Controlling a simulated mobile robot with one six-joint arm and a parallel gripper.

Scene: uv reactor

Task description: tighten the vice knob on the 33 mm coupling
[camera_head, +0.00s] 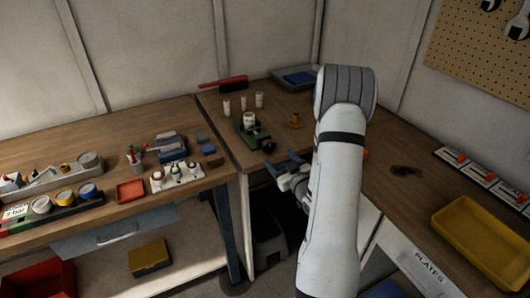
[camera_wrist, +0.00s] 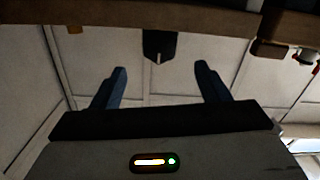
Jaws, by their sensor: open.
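A green vice (camera_head: 240,132) stands on the wooden bench in the middle of the head view. A white coupling (camera_head: 250,119) sits upright in it. A dark round knob (camera_head: 268,146) shows at the vice's near right side. My gripper (camera_head: 281,163) is open and empty, just in front of and to the right of the knob, apart from it. In the wrist view the two blue fingers of my gripper (camera_wrist: 162,77) are spread with nothing between them. A dark block (camera_wrist: 160,45) lies beyond the fingertips; I cannot tell if it is the knob.
Several white cylinders (camera_head: 243,103) stand behind the vice, and a brass-coloured piece (camera_head: 295,121) stands to its right. A red-handled brush (camera_head: 224,82) lies at the back. A yellow tray (camera_head: 480,240) is at the right. The bench between vice and brass piece is clear.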

